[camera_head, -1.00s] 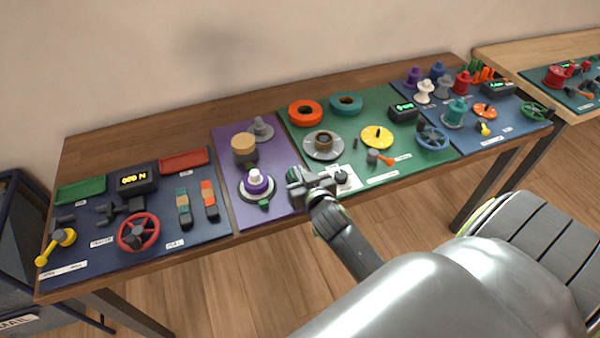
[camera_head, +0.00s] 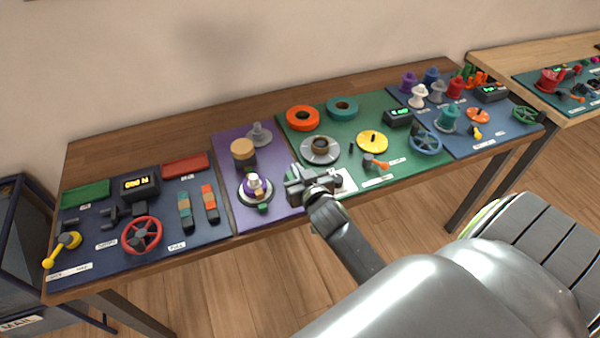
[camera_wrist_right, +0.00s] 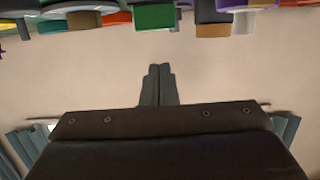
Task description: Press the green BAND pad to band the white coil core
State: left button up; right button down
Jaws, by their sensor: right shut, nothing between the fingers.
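The coil core (camera_head: 253,182), with a white top and purple sides, stands upright on a round base on the purple mat (camera_head: 226,210). A small tan patch (camera_head: 260,191) shows on its front right side. The green pad (camera_head: 263,208) sits just in front of that base; its lettering is too small to read. My right gripper (camera_head: 291,183) is shut and empty, a little right of the core and pad, apart from both. In the right wrist view its closed fingers (camera_wrist_right: 158,84) point toward a green block (camera_wrist_right: 154,17), which looks like the pad. My left gripper is out of view.
A tan-topped cylinder (camera_head: 243,151) and a grey spool (camera_head: 259,135) stand behind the core. The green mat (camera_head: 283,129) at right holds a grey disc (camera_head: 320,151), a yellow dial (camera_head: 372,142) and rings. A red handwheel (camera_head: 141,235) stands at left.

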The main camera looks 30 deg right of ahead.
jog(key=b+v, duration=0.1)
jog(key=v, duration=0.8)
jog(key=shift+s, duration=0.25)
jog(key=shift+f, duration=0.15)
jog(key=s+f+n+g+y, duration=0.1)
jog(key=s+f+g, duration=0.2)
jog(key=s+g, duration=0.5)
jog(key=s+f+n+g+y, duration=0.1)
jog(key=s+f+g, duration=0.25)
jog(key=s, duration=0.85)
notch_tip(320, 180, down, 27)
jog(key=d, duration=0.2)
jog(key=s+a+f+g, duration=0.1)
jog(key=s+f+g, duration=0.1)
jog(key=s+f, duration=1.2)
jog(key=shift+s+a, duration=0.2)
jog(key=shift+s, duration=0.35)
